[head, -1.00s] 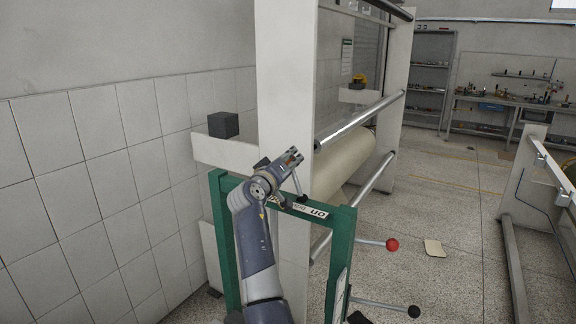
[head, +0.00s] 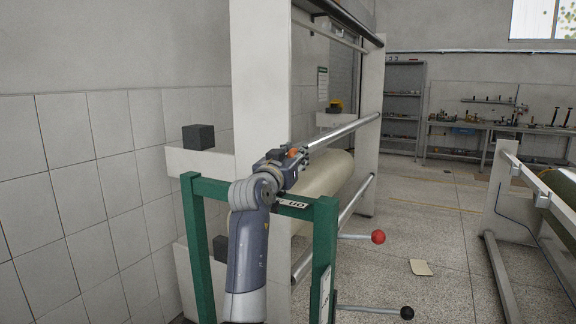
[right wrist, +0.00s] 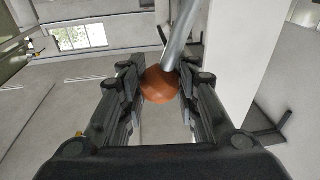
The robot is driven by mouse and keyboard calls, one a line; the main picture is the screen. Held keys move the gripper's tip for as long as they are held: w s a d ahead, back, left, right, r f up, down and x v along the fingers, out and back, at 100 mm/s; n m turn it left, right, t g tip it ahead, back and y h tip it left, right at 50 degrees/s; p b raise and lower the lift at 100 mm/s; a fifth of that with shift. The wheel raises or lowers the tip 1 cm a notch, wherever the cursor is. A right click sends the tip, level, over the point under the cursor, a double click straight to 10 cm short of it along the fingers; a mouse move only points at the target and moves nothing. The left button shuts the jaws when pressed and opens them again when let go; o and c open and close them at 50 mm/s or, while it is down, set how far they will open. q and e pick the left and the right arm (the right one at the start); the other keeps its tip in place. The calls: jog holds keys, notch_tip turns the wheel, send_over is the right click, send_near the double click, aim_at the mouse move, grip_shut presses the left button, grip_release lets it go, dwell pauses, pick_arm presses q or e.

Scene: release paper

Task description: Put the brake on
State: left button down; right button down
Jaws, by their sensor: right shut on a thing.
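My right gripper (head: 291,154) is above the green frame's top bar in the head view. It is shut on an orange ball knob (right wrist: 160,85), which sits between its fingers in the right wrist view. The knob is on the end of a grey metal rod (right wrist: 181,35). A lever with a red ball (head: 378,237) and one with a black ball (head: 407,312) stick out to the right of the frame. My left gripper is out of view.
A white machine post (head: 262,70) and a paper roll (head: 325,175) stand just behind the gripper. A dark block (head: 198,137) sits on a white ledge at left. The floor (head: 430,215) to the right is mostly open, with a second machine at far right.

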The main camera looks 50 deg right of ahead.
jog(key=shift+s+f+m+b, duration=0.25)
jog(key=shift+f+m+b, duration=0.15)
jog(key=shift+f, duration=0.05)
jog(key=c, duration=1.4)
grip_release()
jog(key=shift+c, duration=0.2)
jog(key=shift+o, duration=1.3)
jog(key=shift+a+r, duration=0.1)
jog(key=shift+r, duration=0.05)
jog(key=shift+s, duration=0.1)
jog(key=v, duration=1.2)
